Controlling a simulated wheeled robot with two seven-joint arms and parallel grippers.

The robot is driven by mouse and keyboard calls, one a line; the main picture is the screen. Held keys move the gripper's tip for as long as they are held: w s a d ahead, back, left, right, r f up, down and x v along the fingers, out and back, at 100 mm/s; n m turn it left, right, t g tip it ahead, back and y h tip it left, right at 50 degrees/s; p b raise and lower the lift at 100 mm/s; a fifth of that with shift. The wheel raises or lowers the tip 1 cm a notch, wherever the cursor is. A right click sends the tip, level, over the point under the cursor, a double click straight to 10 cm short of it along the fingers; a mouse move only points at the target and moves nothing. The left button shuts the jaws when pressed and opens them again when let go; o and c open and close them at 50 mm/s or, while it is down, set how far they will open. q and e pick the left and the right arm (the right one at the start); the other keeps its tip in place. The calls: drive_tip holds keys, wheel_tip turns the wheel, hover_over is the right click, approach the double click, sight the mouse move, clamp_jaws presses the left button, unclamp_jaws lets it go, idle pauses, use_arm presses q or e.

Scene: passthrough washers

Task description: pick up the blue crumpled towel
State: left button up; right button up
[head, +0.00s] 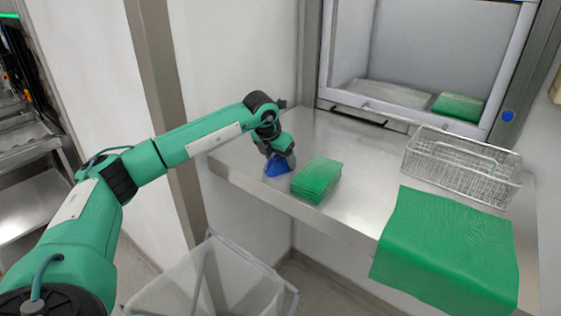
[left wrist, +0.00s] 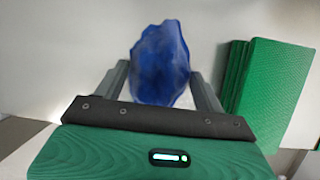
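The blue crumpled towel (head: 277,166) lies on the steel table near its left front edge, just left of a stack of folded green cloths. My left gripper (head: 280,150) is directly over it, pointing down, and partly covers it in the head view. In the left wrist view the towel (left wrist: 160,65) sits between the two spread fingers (left wrist: 160,75), with a finger on each side and narrow gaps. The fingers look open; whether either touches the towel is hard to tell. My right gripper is not in view.
The green stack (head: 317,179) stands close to the right of my gripper. A wire basket (head: 461,165) and a draped green cloth (head: 447,245) are farther right. A pass-through opening (head: 415,50) is behind. A bin (head: 215,280) stands below the table's front edge.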

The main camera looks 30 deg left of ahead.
use_arm(q)
drive_tip(key=c, duration=0.4)
drive_tip(key=shift+r, duration=0.1)
